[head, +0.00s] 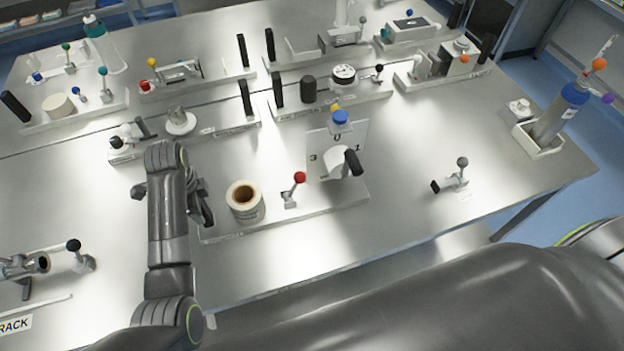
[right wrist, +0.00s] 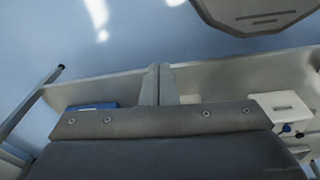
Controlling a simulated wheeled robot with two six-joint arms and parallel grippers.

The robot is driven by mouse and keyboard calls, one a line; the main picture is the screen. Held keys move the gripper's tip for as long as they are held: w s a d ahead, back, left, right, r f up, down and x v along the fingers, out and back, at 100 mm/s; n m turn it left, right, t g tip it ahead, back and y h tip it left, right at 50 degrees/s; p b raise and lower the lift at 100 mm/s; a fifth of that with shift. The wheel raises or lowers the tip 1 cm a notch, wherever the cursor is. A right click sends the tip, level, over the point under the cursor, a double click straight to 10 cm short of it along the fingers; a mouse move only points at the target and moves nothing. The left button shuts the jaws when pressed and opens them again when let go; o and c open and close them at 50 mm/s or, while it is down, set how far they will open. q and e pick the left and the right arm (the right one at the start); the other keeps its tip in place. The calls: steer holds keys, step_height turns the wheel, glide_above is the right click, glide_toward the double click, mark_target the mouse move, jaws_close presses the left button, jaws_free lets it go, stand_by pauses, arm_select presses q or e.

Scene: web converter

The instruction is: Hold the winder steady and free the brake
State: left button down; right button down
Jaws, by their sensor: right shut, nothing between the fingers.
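The likely winder is on a pale base plate (head: 220,231) at the middle of the front bench. It carries a white label roll with a brown core (head: 245,202), a red-knobbed lever (head: 295,186) that may be the brake, and an upright numbered plate (head: 317,150) with a black-handled crank (head: 352,163). My right gripper (right wrist: 159,82) is shut and empty in the right wrist view, away from the winder.
A blue-topped cylinder (head: 560,110) stands in a white holder at the right edge. More fixtures line the rear benches. At left is a rack with a black-knobbed lever (head: 78,254). The front right bench is mostly clear.

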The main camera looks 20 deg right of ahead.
mark_target(296, 186)
steer(key=w+a+r+m+t+y, duration=0.35)
steer(key=w+a+r+y, duration=0.45)
steer(key=w+r, duration=0.5)
steer(key=w+a+r+t+y, duration=0.2)
steer(key=w+r+y, duration=0.15)
steer(key=r, duration=0.55)
steer(key=w+a+r+t+y, duration=0.15)
steer(key=r+y, duration=0.25)
steer(key=r, duration=0.4)
steer(key=w+d+r+m+t+h, duration=0.2)
steer(key=w+r+m+t+h, duration=0.2)
steer(key=w+r+m+t, duration=0.3)
steer(key=w+m+t, duration=0.1)
steer(key=w, duration=0.4)
steer(key=shift+w+d+m+h, duration=0.2)
steer(key=shift+w+m+h, duration=0.1)
steer(key=shift+m+h, duration=0.05)
steer(key=x, duration=1)
steer(key=shift+r, duration=0.1)
